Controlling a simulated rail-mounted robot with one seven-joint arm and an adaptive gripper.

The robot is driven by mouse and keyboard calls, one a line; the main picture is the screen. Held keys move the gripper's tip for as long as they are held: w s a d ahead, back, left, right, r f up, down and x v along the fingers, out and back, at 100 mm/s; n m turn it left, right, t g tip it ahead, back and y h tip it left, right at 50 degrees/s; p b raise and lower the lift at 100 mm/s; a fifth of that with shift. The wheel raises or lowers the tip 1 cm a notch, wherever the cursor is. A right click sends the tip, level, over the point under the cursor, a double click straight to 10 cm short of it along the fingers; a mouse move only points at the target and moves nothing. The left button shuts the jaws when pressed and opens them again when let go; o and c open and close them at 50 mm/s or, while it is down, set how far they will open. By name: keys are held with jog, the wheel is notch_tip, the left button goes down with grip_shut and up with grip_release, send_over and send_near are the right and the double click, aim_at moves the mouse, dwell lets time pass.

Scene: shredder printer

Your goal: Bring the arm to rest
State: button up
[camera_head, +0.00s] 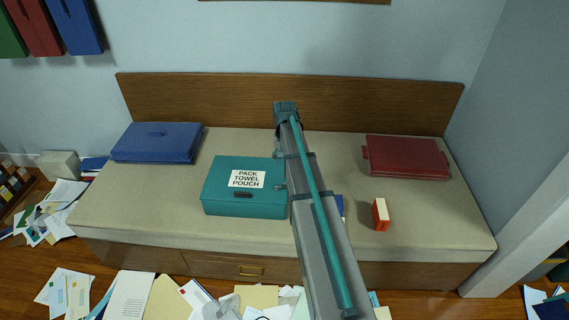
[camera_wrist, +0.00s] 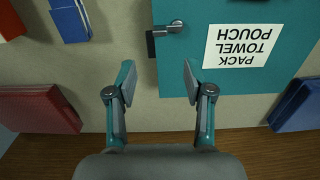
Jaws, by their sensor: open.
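My arm (camera_head: 322,220) reaches from the bottom of the head view up over the bench. My gripper (camera_wrist: 158,80) is open and empty in the wrist view, its two fingers spread apart above the bench. In the head view the fingers cannot be made out at the arm's far end. A teal case (camera_head: 220,195) labelled "PACK TOWEL POUCH" lies on the bench left of my arm. It also shows in the wrist view (camera_wrist: 185,65), upside down, beyond and below the fingers, with a metal and black fitting at its edge.
The beige bench (camera_head: 130,205) has a wooden backboard (camera_head: 200,98). A blue case (camera_head: 155,143) lies left and a red case (camera_head: 405,157) right. An orange-and-white box (camera_head: 381,214) stands front right; a blue item (camera_wrist: 70,20) is partly hidden by my arm. Papers (camera_head: 130,295) litter the floor.

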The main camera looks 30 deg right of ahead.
jog(key=s+a+f+n+g, duration=0.1)
jog(key=s+a+f, duration=0.4)
jog(key=s+f, duration=0.25)
jog(key=s+a+f+n, duration=0.2)
jog(key=s+a+f, duration=0.2)
jog(key=s+f, duration=0.35)
jog(key=s+a+f+n+g, duration=0.1)
jog(key=s+a+f, duration=0.4)
jog(key=s+f, duration=0.3)
jog(key=s+a+f+n+g, duration=0.1)
jog(key=s+a+f, duration=0.2)
jog(key=s, duration=0.6)
jog(key=s+a+f+g, duration=0.2)
jog(key=s+a+f, duration=0.1)
jog(key=s, duration=0.6)
jog(key=s+a+f+n+g, duration=0.1)
jog(key=s+a+f, duration=0.2)
jog(key=s, duration=0.6)
jog(key=shift+s+f+n+g, duration=0.3)
jog(key=shift+f+g, duration=0.1)
jog(key=shift+f, duration=0.35)
